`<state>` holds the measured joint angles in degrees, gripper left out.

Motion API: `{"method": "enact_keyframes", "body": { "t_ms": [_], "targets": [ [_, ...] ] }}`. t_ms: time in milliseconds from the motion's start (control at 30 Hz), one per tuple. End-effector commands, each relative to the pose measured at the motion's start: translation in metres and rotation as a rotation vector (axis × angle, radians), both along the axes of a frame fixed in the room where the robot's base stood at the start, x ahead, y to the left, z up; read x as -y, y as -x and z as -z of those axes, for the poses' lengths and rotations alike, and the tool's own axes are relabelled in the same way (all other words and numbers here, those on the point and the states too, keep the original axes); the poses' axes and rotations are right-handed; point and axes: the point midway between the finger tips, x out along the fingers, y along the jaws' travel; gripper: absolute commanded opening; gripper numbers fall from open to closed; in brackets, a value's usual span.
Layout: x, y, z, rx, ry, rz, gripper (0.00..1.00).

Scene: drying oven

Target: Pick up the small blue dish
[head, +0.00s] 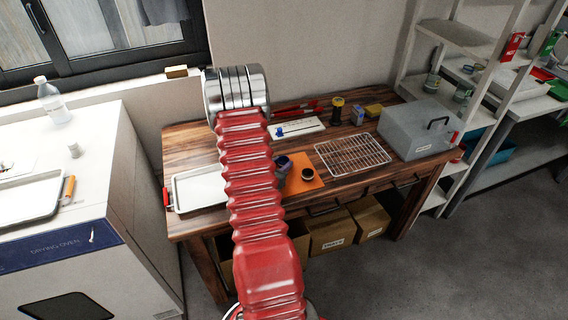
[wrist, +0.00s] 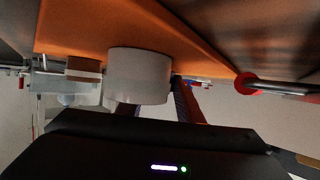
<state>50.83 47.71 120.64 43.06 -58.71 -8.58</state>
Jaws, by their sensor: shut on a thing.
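The small blue dish (head: 283,164) shows dark blue beside my red arm in the head view, partly hidden by it, at the left of the orange mat (head: 303,187). In the wrist view a round dish (wrist: 139,73) looks pale grey, so its blue does not show there. It is between the fingers of my gripper (wrist: 156,104), which is shut on it. It appears at or very near the orange mat (wrist: 110,25); I cannot tell whether it touches. My gripper is hidden behind my arm in the head view.
A dark round dish (head: 307,174) sits on the mat, close to the right. A wire rack (head: 352,154) and a grey box (head: 415,132) stand further right on the wooden table. A white tray (head: 199,189) lies left. The drying oven (head: 55,245) stands at the far left.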

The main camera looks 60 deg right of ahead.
Motion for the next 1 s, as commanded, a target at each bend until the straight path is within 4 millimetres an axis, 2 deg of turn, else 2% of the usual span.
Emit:
{"method": "enact_keyframes", "body": {
  "t_ms": [133,367,567,767,1000],
  "targets": [
    [0.0,0.0,0.0,0.0,0.0,0.0,0.11],
    [0.0,0.0,-0.001,0.0,0.0,0.0,0.11],
    [0.0,0.0,-0.009,0.0,0.001,0.0,0.11],
    [0.0,0.0,-0.031,0.003,0.002,0.001,0.11],
    [0.0,0.0,-0.066,0.003,0.003,0.001,0.11]
  ]
}}
